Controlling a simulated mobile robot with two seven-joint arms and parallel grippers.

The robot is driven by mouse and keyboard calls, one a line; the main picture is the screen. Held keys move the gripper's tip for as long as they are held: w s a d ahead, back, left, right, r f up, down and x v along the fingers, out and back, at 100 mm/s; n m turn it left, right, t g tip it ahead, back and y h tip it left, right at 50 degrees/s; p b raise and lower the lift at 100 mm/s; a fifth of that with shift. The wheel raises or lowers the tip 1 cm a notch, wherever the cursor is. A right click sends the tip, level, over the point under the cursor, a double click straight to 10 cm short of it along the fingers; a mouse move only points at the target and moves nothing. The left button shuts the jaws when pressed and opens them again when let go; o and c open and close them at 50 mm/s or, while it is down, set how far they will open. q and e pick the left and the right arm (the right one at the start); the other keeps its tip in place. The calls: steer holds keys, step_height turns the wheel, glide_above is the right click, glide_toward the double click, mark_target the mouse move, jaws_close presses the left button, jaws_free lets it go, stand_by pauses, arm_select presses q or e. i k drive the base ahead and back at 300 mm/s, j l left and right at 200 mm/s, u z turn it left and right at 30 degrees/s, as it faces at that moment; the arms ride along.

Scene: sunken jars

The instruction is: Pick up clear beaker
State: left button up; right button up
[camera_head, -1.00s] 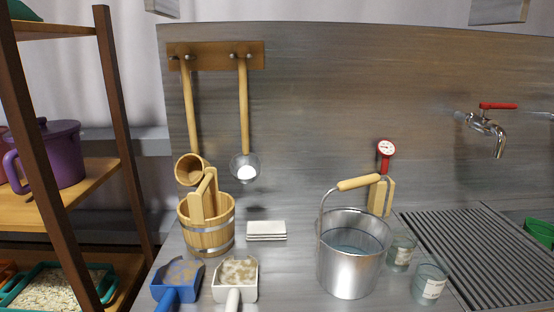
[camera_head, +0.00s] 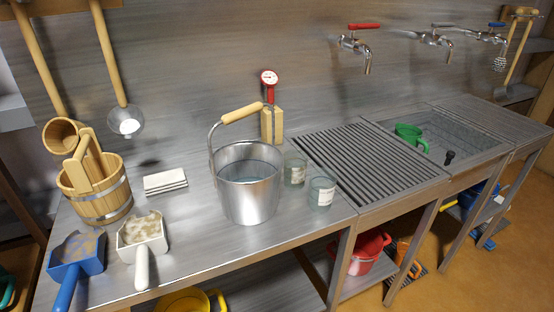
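Two clear beakers with pale labels stand upright on the metal counter, right of the metal bucket. The front clear beaker (camera_head: 321,192) is near the counter's front edge. The rear clear beaker (camera_head: 295,171) stands just behind it to the left, close to the bucket (camera_head: 249,195). Neither of my grippers shows in the head view.
A ribbed drainboard (camera_head: 370,160) lies right of the beakers, then a sink with a green cup (camera_head: 411,136). A red thermometer on a wooden block (camera_head: 271,122) stands behind. A wooden pail (camera_head: 96,190) and blue and white scoops (camera_head: 143,237) are left.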

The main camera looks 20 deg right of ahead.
mark_target(295, 167)
steer(key=l+u, duration=0.2)
steer(key=l, duration=0.7)
steer(key=k+l+u, duration=0.2)
steer(key=l, duration=0.65)
steer(key=i+l, duration=0.05)
steer(key=i, duration=0.05)
